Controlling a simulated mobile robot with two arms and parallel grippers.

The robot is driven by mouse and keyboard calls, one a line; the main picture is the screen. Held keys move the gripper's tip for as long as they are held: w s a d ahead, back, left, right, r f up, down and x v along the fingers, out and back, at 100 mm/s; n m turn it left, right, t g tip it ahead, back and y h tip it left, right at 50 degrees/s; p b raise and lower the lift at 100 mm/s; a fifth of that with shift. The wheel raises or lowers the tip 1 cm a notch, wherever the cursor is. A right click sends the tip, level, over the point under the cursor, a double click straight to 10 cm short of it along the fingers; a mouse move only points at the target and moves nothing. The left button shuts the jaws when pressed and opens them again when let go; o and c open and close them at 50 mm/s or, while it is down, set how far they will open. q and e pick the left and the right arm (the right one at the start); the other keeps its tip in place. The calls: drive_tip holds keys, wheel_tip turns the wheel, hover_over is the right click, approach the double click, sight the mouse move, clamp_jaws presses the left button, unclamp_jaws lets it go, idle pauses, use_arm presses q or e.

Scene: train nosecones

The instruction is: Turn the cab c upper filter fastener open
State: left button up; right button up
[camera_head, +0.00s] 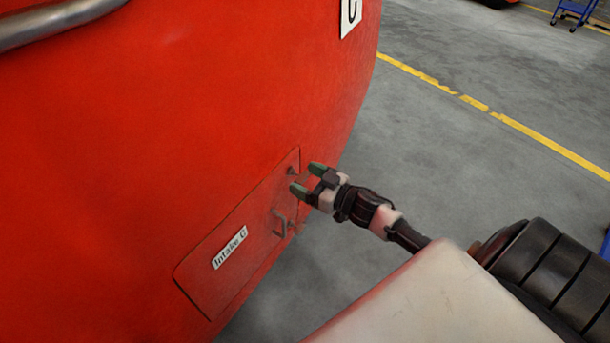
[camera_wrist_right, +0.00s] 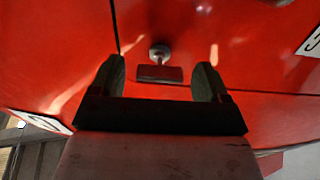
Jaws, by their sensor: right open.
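The red intake panel (camera_head: 235,250), labelled as an intake, is set in the red nosecone. The upper filter fastener (camera_head: 292,171) is a small dark knob near the panel's top corner. In the right wrist view the fastener (camera_wrist_right: 159,53) shows a round grey stub with a flat, dark red bar beside it. My right gripper (camera_head: 306,179) is open with its tips near the fastener. In the wrist view the fingers (camera_wrist_right: 160,68) stand on either side of the fastener's bar, with a gap on both sides. I cannot tell how deep they reach. My left gripper is not in view.
A small handle (camera_head: 280,223) sticks out from the panel below the fastener. A grey rail (camera_head: 55,22) crosses the nosecone at the upper left. The grey floor (camera_head: 470,160) to the right is open, with a yellow line (camera_head: 545,140). A blue cart (camera_head: 573,12) stands far off.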

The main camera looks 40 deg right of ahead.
drive_tip(key=shift+w+a, duration=0.1)
drive_tip(key=shift+w, duration=0.2)
drive_tip(key=c, duration=0.9)
drive_tip(key=shift+c, duration=0.2)
